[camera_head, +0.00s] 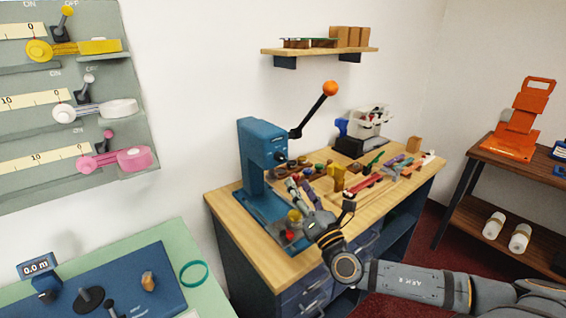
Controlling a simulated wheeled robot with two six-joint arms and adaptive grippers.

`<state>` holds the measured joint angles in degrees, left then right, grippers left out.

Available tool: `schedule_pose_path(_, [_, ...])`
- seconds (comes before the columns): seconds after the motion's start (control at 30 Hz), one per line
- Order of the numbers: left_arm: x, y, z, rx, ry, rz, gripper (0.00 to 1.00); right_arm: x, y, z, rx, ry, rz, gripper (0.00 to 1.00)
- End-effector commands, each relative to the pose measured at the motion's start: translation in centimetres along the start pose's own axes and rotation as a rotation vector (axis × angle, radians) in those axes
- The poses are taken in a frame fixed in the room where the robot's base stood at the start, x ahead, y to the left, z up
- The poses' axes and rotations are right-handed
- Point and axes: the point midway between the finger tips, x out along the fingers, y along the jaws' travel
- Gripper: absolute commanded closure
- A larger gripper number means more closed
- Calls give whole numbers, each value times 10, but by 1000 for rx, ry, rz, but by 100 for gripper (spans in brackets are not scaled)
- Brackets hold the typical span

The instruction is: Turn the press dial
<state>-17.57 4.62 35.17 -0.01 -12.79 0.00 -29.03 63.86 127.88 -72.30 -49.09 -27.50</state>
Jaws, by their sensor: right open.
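The blue press (257,150) stands at the left end of the wooden workbench. Its black lever (311,117) slants up to the right and ends in an orange ball (330,88). A small yellow round part (294,215) and a red part (291,235) show by the press base; I cannot tell which of them is the dial, or its setting. My right gripper (291,211) is open and empty in front of the press base, pointing left. Its fingers partly cover this area, and contact cannot be told. My left gripper is out of view.
Several small coloured tools and parts crowd the bench top (228,205) right of the press. A wall shelf (318,51) hangs above. A green table with a blue panel (120,285) is at lower left, and a lever panel (70,155) is on the left wall.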

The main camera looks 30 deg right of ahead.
Motion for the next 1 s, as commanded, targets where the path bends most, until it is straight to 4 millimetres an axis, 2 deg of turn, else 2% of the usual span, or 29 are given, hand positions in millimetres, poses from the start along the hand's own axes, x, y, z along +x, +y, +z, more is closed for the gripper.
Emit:
schedule_pose_path(0.07, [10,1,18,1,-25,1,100,11,-2,-2,3,-9,1,49])
schedule_pose_path(0.17, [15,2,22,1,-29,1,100,30,-3,0,7,-11,-4,49])
schedule_pose_path(0.23, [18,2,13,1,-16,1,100,43,-2,0,9,-11,-1,49])
schedule_pose_path(0.4, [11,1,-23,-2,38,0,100,72,1,2,10,-7,-1,49])
schedule_pose_path(0.5, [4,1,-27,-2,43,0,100,85,0,3,7,-4,-3,49])
schedule_pose_path(0.67, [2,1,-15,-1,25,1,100,95,0,1,3,-1,0,49])
schedule_pose_path(0.8, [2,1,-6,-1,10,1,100,96,0,0,2,1,2,49])
schedule_pose_path(0.93, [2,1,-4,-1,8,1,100,96,0,0,2,1,1,49])
schedule_pose_path(1.0, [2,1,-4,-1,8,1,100,96,0,0,2,1,1,57])
